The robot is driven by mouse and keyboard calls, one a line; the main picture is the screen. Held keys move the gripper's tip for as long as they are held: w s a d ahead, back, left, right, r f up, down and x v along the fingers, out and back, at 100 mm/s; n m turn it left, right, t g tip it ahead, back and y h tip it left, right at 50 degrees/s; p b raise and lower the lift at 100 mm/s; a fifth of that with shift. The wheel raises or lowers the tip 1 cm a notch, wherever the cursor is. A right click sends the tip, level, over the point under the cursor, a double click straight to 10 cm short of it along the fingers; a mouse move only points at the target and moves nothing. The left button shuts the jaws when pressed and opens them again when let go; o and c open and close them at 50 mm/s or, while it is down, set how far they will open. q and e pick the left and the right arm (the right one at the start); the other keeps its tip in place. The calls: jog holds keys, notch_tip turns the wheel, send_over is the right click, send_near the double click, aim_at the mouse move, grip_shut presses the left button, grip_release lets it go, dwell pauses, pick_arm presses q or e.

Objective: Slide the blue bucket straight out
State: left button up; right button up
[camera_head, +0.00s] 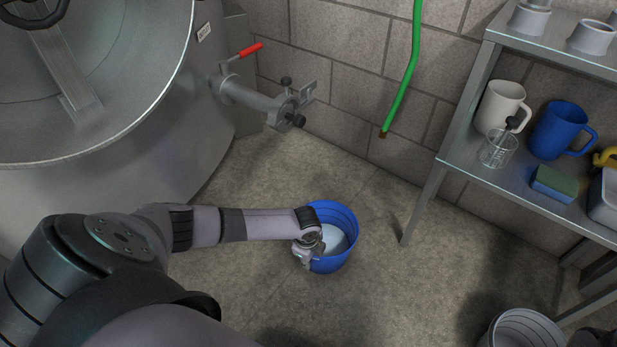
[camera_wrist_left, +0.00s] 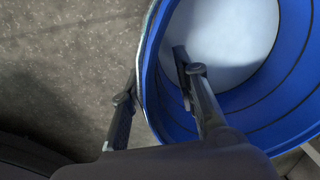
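The blue bucket (camera_head: 341,217) stands upright on the floor in the middle of the head view, with pale whitish contents inside. My left gripper (camera_head: 306,256) is at the bucket's left rim. In the left wrist view, the bucket (camera_wrist_left: 292,98) fills the right side. The fingers of my left gripper (camera_wrist_left: 157,70) straddle the rim, one inside the bucket and one outside against the wall. A gap shows between the inner finger and the wall, so the gripper looks open. My right gripper is not in view.
A large steel tank (camera_head: 120,170) with a valve (camera_head: 262,100) stands at left. A green hose (camera_head: 405,80) hangs above the floor. A metal shelf (camera_head: 470,160) with mugs stands at right, and a grey bucket (camera_head: 525,330) at bottom right. Floor (camera_head: 420,290) right of the blue bucket is clear.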

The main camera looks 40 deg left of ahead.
pick_arm(q)
notch_tip(320, 180, up, 9)
jog(key=s, duration=0.1)
jog(key=shift+s, duration=0.1)
dwell(0.6)
